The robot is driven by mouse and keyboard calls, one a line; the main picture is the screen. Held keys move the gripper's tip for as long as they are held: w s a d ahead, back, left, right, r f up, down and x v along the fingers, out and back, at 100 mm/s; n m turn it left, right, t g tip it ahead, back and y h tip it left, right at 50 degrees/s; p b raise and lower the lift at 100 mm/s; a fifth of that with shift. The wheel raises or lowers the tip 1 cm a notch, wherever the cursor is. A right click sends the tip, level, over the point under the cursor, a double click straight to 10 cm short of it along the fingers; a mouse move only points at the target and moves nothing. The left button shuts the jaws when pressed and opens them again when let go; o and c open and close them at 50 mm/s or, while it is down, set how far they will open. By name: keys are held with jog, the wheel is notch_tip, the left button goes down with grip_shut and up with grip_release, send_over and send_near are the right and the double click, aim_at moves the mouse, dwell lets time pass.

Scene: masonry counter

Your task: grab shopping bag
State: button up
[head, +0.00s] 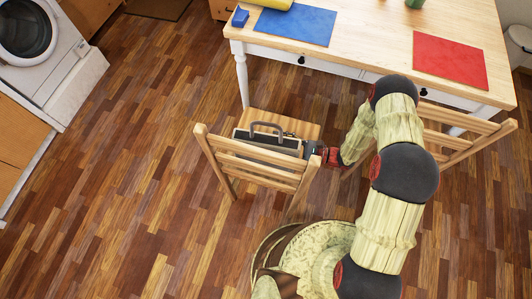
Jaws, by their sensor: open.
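A dark bag with a pale edge (258,151) and a raised grey arched handle stands on the seat of the left wooden chair (284,122). I take it as the shopping bag; the chair's back slats hide part of it. My gripper (309,148) is at the bag's right end, beside the chair back, with its red and black body pointing left. It is open. Whether its fingers touch the bag is too small to tell.
A wooden table (372,40) with a blue mat (296,24) and a red mat (449,59) stands behind. A second chair (460,140) is at the right. A white washing machine (40,50) is at the far left. The floor at left is clear.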

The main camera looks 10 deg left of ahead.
jog(key=shift+a, duration=0.3)
jog(key=shift+c, duration=0.9)
jog(key=c, duration=1.5)
grip_shut()
